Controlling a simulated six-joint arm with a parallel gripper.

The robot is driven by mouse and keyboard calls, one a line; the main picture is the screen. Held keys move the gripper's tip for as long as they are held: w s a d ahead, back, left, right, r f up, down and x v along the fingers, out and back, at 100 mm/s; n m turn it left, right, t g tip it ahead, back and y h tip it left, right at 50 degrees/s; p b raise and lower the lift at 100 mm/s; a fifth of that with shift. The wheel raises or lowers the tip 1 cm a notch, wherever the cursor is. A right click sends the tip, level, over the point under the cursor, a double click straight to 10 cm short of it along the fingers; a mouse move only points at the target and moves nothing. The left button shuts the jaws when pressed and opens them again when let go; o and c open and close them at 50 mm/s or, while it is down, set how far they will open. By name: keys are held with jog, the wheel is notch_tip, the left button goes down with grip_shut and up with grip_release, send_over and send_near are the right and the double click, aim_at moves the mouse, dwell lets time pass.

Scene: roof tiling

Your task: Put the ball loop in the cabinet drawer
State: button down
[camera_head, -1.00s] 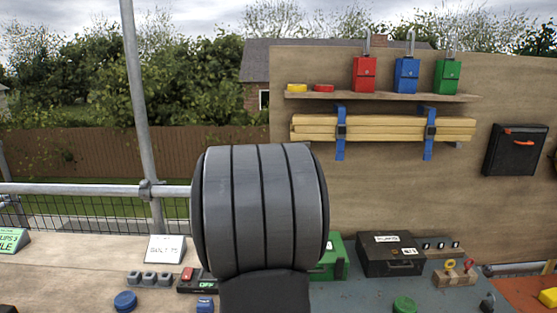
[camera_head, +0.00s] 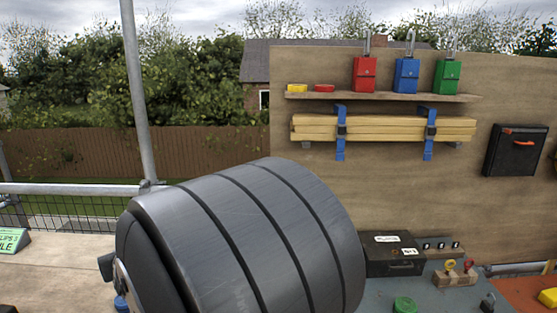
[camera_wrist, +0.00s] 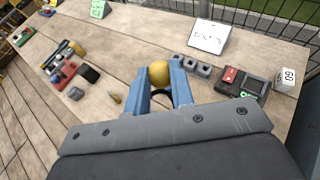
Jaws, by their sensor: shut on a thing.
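The ball loop (camera_wrist: 159,73) shows in the wrist view as a yellow-gold ball, with a dark ring behind it. My gripper (camera_wrist: 162,80) is shut on it, its two blue fingers on either side of the ball, above the wooden deck. In the head view my own grey arm link fills the lower middle and hides the gripper and ball. No drawer is clearly visible. A black case (camera_head: 393,255) and a black wall box with an orange handle (camera_head: 516,150) stand at the right; I cannot tell whether either is the cabinet.
A white sign card (camera_wrist: 208,36), grey blocks (camera_wrist: 198,66) and a device with red and green parts (camera_wrist: 240,86) stand near the gripper. Tools lie at the left of the wrist view. A shelf (camera_head: 380,97) holds red, blue and green padlocks.

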dwell(0.4)
jog(key=w+d+f+m+t+h, duration=0.1)
jog(key=w+d+f+m+h, duration=0.3)
jog(key=d, duration=0.7)
jog(key=w+d+f+m+t+h, duration=0.1)
jog(key=w+d+m+h, duration=0.15)
jog(key=w+d, duration=0.7)
jog(key=w+d+f+m+t+h, duration=0.1)
jog(key=w+d+f+m+h, duration=0.2)
jog(key=d, duration=1.1)
jog(key=s+d+f+m+g+h, duration=0.2)
jog(key=s+d+m+h, duration=0.1)
jog(key=d, duration=0.8)
jog(key=s+d+f+m+g+h, duration=0.1)
jog(key=s+d+f+m+h, duration=0.2)
jog(key=d, duration=0.8)
jog(key=s+d+f+m+g+h, duration=0.1)
jog(key=s+d+m+g+h, duration=0.2)
jog(key=d, duration=0.8)
jog(key=shift+t+h, duration=0.4)
jog(key=shift+h, duration=0.05)
jog(key=w+a+f, duration=0.4)
jog(key=w, duration=0.1)
jog(key=w+a+f, duration=0.2)
jog(key=f, duration=0.1)
jog(key=shift+w+a, duration=0.15)
jog(key=shift+w, duration=0.25)
jog(key=shift+w+a+f, duration=0.1)
jog(key=shift+f, duration=2)
